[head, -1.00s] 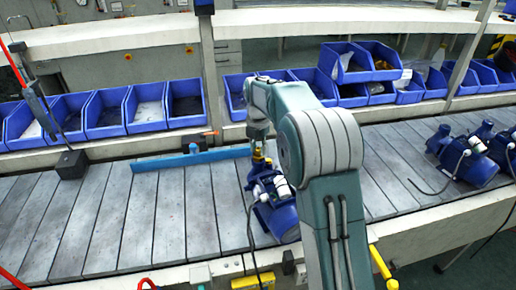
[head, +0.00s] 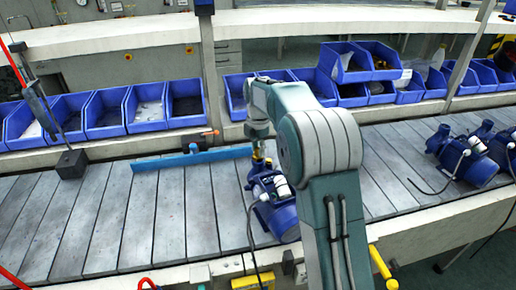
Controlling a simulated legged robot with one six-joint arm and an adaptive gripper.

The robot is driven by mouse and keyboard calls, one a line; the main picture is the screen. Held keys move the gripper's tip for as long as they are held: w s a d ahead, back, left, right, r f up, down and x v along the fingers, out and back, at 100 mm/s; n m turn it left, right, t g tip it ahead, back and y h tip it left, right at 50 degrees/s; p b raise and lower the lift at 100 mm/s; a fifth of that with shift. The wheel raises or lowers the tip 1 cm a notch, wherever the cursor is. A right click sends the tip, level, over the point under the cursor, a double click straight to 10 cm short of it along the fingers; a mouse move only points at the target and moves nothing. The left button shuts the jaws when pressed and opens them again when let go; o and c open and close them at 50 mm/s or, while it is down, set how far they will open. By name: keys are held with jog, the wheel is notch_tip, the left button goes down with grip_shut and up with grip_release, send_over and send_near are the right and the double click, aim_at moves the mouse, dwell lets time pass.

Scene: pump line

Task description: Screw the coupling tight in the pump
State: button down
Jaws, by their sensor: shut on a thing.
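The blue pump (head: 275,203) lies on the slatted conveyor, partly behind my arm. My gripper (head: 257,146) points down right above the pump and is shut on the coupling. The fingers are small and partly dark in this view. I cannot tell how deep the coupling sits in the pump.
A blue bar (head: 190,158) lies on the conveyor to the left of my gripper. More blue pumps (head: 465,152) stand at the right. Blue bins (head: 105,112) line the shelf behind. The conveyor's left slats (head: 120,220) are clear.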

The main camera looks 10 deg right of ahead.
jog(key=shift+f+m, duration=0.2)
jog(key=shift+m, duration=1.2)
jog(key=shift+m, duration=1.7)
jog(key=shift+m, duration=1.8)
jog(key=c, duration=0.5)
grip_release()
jog(key=shift+f, duration=0.1)
jog(key=shift+c, duration=0.2)
